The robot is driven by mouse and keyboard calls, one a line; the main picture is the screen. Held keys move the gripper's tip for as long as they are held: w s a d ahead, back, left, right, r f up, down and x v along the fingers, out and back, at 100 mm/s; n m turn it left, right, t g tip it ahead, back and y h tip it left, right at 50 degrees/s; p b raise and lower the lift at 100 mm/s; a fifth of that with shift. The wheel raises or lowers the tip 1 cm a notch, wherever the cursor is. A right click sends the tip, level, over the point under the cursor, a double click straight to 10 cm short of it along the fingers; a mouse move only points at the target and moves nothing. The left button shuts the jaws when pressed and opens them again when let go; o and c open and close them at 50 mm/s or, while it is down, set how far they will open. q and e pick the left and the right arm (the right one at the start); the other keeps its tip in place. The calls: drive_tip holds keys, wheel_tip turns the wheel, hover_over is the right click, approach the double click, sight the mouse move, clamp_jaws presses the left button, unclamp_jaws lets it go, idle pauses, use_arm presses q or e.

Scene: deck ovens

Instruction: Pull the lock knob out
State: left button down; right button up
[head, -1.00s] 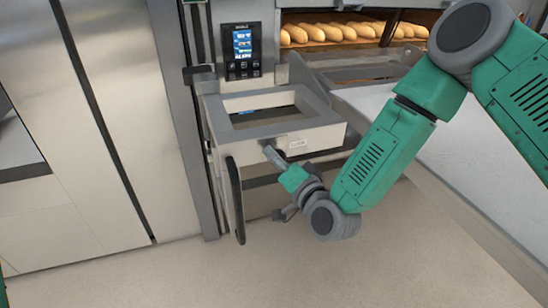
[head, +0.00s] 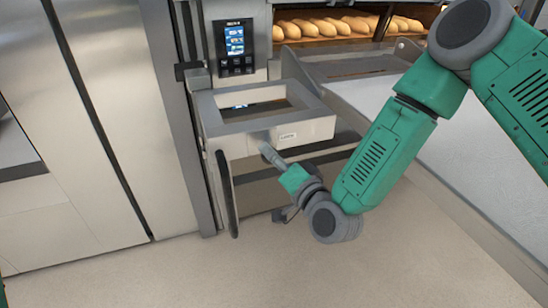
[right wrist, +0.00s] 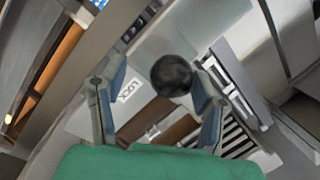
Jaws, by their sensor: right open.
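The lock knob (right wrist: 171,75) is a round black knob in the right wrist view, between the two fingers of my right gripper (right wrist: 158,100). The fingers are spread on either side of it; I cannot tell whether either one touches it. A small white label (right wrist: 130,90) is on the metal beside the knob. In the head view my right gripper (head: 268,150) reaches the front face of a grey metal box frame (head: 235,143), just left of its label (head: 288,137). The knob is hidden there behind the gripper. My left gripper is not in view.
A control screen (head: 235,45) is above the box frame. Loaves (head: 335,27) lie in the lit oven behind. A dark upright handle (head: 228,195) stands left of my gripper. A pale surface (head: 460,150) is on the right. The floor (head: 250,270) in front is clear.

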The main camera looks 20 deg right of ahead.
drive_tip(key=shift+s+a+f, duration=0.1)
drive_tip(key=shift+s, duration=0.25)
drive_tip(key=v, duration=1.1)
drive_tip(key=s+d+f+n+g+h, duration=0.15)
drive_tip(key=s+f+n+g, duration=0.25)
drive_tip(key=s+f+g, duration=0.55)
drive_tip(key=s+d+f+n+g, duration=0.2)
drive_tip(key=s+f+n+g, duration=0.3)
drive_tip(key=f, duration=0.8)
drive_tip(key=s+d+f+g+h, duration=0.2)
drive_tip(key=s+d, duration=0.2)
drive_tip(key=s, duration=0.5)
drive_tip(key=shift+d, duration=0.4)
drive_tip(key=shift+f+g+h, duration=0.15)
drive_tip(key=shift+g+h, duration=0.1)
